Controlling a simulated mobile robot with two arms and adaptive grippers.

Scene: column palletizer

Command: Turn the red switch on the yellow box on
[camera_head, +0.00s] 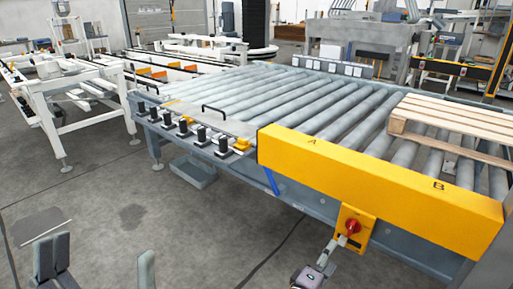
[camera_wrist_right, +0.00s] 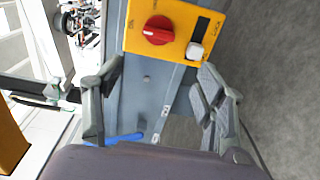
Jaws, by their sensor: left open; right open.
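The yellow box (camera_head: 366,240) is mounted on the side of the roller conveyor, below its long yellow guard. Its red rotary switch (camera_head: 353,227) faces outward. In the right wrist view, the yellow box (camera_wrist_right: 183,12) is at the top centre, with the red switch (camera_wrist_right: 157,30) on its face and a white button beside it. My right gripper (camera_wrist_right: 160,85) is open and empty, its fingers apart below the box in that view; in the head view it (camera_head: 332,247) is just in front of the box, partly hidden behind its own wrist. My left gripper (camera_head: 98,262) is open and empty over the floor at the lower left.
The roller conveyor (camera_head: 262,100) fills the middle, with a yellow guard (camera_head: 375,182) along its near edge. A wooden pallet (camera_head: 455,122) lies on the rollers at the right. Several black fittings line the conveyor's left end. The floor in front is mostly clear.

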